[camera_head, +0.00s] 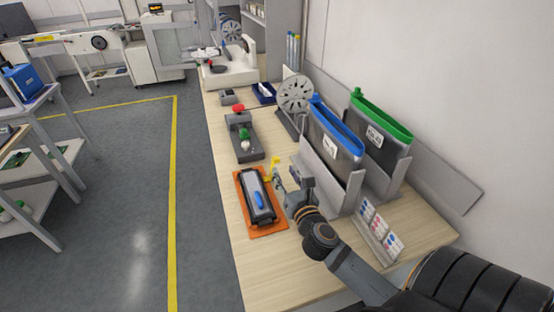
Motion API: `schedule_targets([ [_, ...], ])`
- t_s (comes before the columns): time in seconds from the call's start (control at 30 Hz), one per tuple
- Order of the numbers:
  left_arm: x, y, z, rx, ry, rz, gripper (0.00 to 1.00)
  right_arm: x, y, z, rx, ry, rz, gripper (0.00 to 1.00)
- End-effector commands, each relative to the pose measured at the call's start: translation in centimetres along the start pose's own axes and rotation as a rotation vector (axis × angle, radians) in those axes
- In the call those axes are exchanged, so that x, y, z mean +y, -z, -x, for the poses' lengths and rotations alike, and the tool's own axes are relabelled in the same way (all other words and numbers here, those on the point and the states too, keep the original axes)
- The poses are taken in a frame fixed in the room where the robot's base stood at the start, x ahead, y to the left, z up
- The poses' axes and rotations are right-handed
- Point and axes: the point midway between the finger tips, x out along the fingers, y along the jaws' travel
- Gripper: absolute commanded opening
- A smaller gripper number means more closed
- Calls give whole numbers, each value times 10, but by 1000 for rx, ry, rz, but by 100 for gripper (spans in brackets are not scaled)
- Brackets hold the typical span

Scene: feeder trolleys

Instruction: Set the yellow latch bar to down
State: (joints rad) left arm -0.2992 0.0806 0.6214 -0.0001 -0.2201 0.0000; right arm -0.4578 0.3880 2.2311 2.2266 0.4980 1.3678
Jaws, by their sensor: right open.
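The yellow latch bar (273,165) stands up at the far right corner of a device on an orange base plate (267,232). It appears raised and slightly tilted. The device has a dark grey body with a light top and a blue oval part (259,199). My right gripper (277,181) is just below the bar in the picture, beside the device's right edge. It is open and holds nothing that I can see. I cannot tell whether a finger touches the bar; the bar's lower end is partly hidden by the gripper. My left gripper is not in view.
A grey fixture with a red knob (238,108) and green part stands behind the device. Bins with blue (337,126) and green (381,113) rims stand to the right, close to my right arm. A card stand (380,230) is nearer. Bare wooden bench lies in front.

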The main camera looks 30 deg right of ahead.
Motion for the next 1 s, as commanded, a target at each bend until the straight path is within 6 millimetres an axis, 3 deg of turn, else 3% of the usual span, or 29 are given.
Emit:
schedule_targets([
  [0.1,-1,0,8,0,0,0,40,1,-4,-28,-4,1,-3,40],
  [0.3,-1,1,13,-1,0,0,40,0,-2,-64,-2,0,0,40],
  [0.5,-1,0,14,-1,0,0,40,0,-1,-77,0,-1,1,40],
  [0.73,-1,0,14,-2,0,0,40,0,0,-78,0,-1,1,40],
  [1.0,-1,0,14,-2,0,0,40,0,0,-78,0,-1,1,3],
])
